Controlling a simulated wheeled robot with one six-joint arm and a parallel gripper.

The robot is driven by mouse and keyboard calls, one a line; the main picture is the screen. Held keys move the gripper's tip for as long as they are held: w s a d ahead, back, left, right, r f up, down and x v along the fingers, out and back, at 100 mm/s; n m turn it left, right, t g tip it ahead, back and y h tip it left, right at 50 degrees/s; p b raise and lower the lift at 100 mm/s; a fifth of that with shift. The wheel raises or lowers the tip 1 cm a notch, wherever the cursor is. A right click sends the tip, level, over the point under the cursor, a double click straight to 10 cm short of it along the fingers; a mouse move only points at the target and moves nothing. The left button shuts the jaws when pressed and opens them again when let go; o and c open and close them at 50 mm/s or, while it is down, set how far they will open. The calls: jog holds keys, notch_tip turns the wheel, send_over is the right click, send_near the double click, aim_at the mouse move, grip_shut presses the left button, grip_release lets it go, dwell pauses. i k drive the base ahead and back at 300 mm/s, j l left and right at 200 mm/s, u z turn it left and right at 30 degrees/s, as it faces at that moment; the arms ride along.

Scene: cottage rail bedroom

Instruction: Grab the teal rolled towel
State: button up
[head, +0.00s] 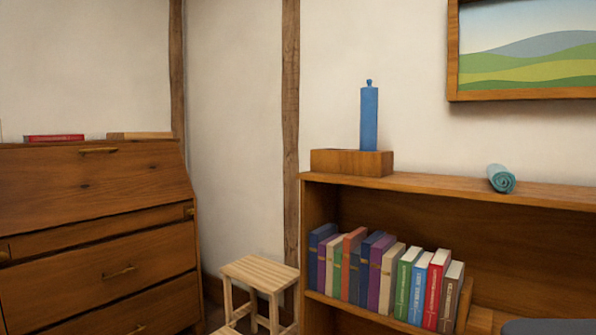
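The teal rolled towel (501,179) lies on the top board of the wooden bookshelf (430,187), right of the middle in the head view. Its spiral end faces toward me, near the board's front edge. Nothing touches it. My gripper does not show in this view.
A wooden box (352,163) with a tall blue cylinder (369,119) by it stands at the left end of the same top. Several books (388,276) fill the shelf below. A stool (260,275), a wooden bureau (95,230) and a framed picture (525,50) surround it.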

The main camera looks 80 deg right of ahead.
aim_at(500, 178)
jog(key=z, duration=4.05)
